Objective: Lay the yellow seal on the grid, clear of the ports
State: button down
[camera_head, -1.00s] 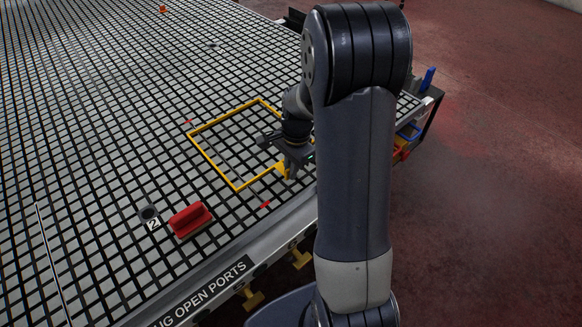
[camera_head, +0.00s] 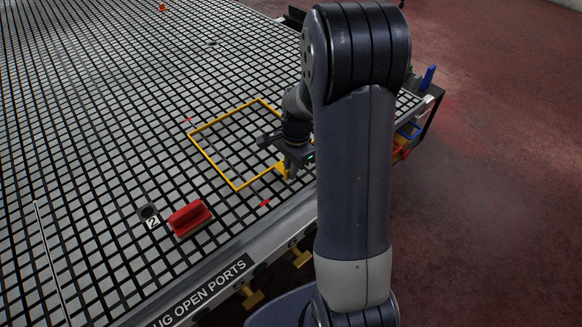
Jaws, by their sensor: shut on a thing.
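The yellow seal (camera_head: 212,176) is a thin square frame over the black and light grid table (camera_head: 75,150), right of the middle. My gripper (camera_head: 282,170) is at its right front side, shut on the seal's yellow tab. The seal looks flat and level; I cannot tell whether it touches the grid or hangs just above it. My arm hides part of its right side. A dark round port (camera_head: 148,212) with a label "2" lies to the left front, outside the frame.
A red-handled block (camera_head: 189,218) stands beside the port, near the front edge. Small red marks (camera_head: 264,203) lie close outside the frame. A small orange thing (camera_head: 162,8) is far back. A cart with coloured bins (camera_head: 408,131) stands at the table's right end.

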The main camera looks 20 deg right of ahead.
jog(key=shift+f, duration=0.35)
jog(key=c, duration=1.5)
grip_release()
jog(key=shift+o, duration=0.2)
jog(key=shift+r, duration=0.1)
jog(key=r, duration=0.7)
jog(key=d+r, duration=0.1)
jog(key=r, duration=0.2)
jog(key=shift+w+d+r+b, duration=0.1)
jog(key=shift+w+r+b, duration=0.05)
jog(key=shift+r+b, duration=0.2)
jog(key=f, duration=0.7)
jog(key=a+f, duration=0.1)
jog(key=f, duration=0.2)
jog(key=shift+s+a+f, duration=0.1)
jog(key=shift+s+f, duration=0.1)
jog(key=shift+f, duration=0.15)
jog(key=shift+r+p, duration=0.45)
jog(key=shift+p, duration=0.15)
